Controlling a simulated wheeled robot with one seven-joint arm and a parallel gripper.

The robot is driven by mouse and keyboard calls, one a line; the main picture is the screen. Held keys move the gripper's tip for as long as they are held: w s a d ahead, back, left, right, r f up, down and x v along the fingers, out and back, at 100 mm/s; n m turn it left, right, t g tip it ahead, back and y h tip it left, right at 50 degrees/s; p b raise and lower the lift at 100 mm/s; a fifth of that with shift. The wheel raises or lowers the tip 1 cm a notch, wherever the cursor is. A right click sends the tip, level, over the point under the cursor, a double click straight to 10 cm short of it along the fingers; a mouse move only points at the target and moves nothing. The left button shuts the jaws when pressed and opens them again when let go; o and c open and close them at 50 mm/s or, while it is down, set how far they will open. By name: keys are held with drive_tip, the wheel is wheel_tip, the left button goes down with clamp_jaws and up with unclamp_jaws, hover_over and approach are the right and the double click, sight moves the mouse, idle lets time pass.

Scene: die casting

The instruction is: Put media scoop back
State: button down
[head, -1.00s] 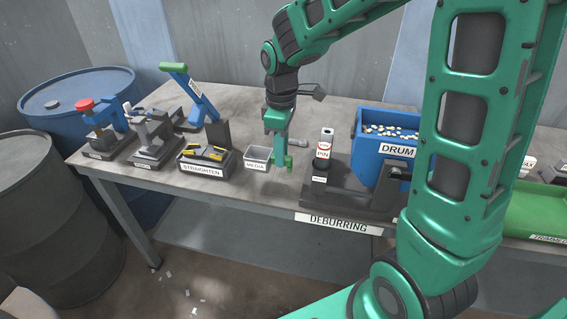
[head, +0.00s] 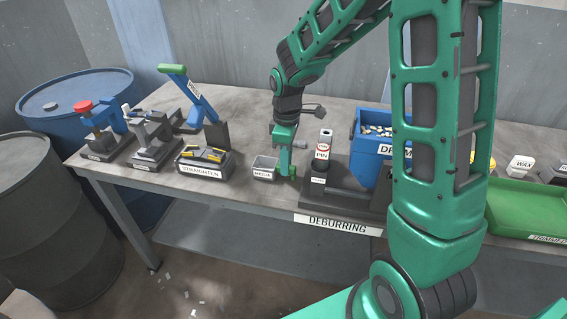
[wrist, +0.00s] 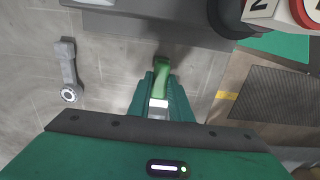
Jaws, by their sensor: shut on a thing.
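The media scoop is a small grey open box (head: 264,164) with a MEDIA label on its front and a green handle (wrist: 162,68). My gripper (head: 285,160) points down over the middle of the table, at the right side of the scoop box. In the wrist view my gripper (wrist: 160,95) is shut on the green handle. The scoop's box is hidden there behind my gripper's body. The scoop is low over the table; I cannot tell whether it touches the surface. The box looks empty in the head view.
A grey tool (wrist: 68,70) lies behind my gripper. The table's front edge is near.

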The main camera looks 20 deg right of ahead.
drive_tip(key=c, duration=1.6)
unclamp_jaws()
drive_tip(key=shift+f, duration=0.1)
wheel_tip(320, 180, up, 12)
drive_tip(key=shift+r, duration=0.15)
